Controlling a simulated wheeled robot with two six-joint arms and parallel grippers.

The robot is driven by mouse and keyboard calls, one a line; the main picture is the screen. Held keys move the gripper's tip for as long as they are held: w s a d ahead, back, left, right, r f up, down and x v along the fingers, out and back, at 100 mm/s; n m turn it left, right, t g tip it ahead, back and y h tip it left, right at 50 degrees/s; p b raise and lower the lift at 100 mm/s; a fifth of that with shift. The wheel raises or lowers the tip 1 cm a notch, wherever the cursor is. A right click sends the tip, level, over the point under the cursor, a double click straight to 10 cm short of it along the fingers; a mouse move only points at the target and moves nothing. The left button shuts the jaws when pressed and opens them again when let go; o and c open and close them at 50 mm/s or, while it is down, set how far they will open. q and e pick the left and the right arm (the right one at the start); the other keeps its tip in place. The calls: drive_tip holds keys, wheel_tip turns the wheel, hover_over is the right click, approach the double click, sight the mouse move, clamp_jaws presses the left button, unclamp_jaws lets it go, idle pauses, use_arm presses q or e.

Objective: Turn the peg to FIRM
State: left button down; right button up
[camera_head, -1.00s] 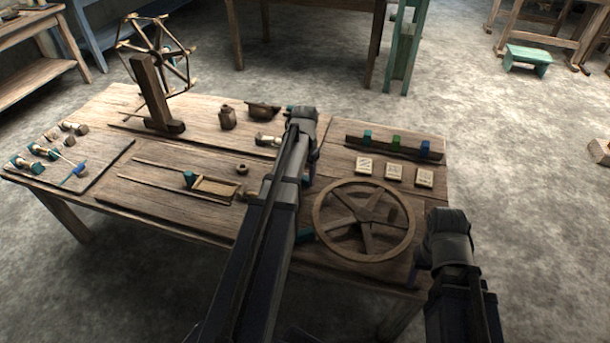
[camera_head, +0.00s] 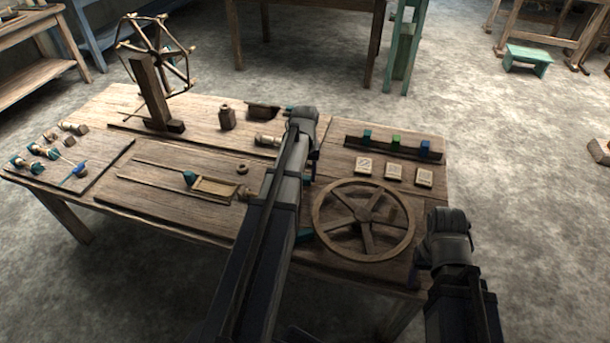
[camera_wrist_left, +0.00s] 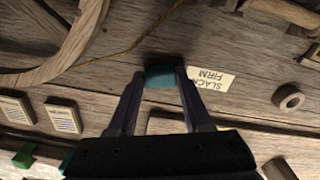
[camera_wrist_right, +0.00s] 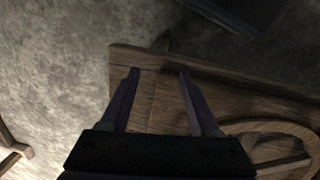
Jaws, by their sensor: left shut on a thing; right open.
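The teal peg (camera_wrist_left: 160,76) shows in the left wrist view, between the fingertips of my left gripper (camera_wrist_left: 161,72), which is shut on it. A pale label (camera_wrist_left: 212,80) reading SLACK and FIRM lies beside the peg, partly behind a finger. In the head view my left arm hides the peg and the label. I cannot tell from these views which word the peg points at. My right gripper (camera_wrist_right: 159,74) is open and empty above the front right corner of the table.
A spoked wooden wheel (camera_head: 319,222) lies right of my left arm. Behind it are several pale cards (camera_head: 424,178) and a rack (camera_head: 353,143) with coloured blocks. A small ring (camera_head: 243,168) and a teal-ended wooden frame (camera_head: 215,187) lie to the left.

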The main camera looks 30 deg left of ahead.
sight(305, 178)
use_arm(q)
drive_tip(key=shift+n, duration=0.4)
drive_tip(key=shift+c, duration=1.6)
unclamp_jaws()
use_arm(e)
drive_tip(key=shift+r, duration=0.1)
use_arm(q)
wheel_tip(305, 178, up, 8)
drive_tip(key=p, duration=0.8)
drive_tip(key=shift+f, duration=0.1)
use_arm(e)
wheel_tip(305, 178, up, 8)
drive_tip(key=shift+f, duration=0.2)
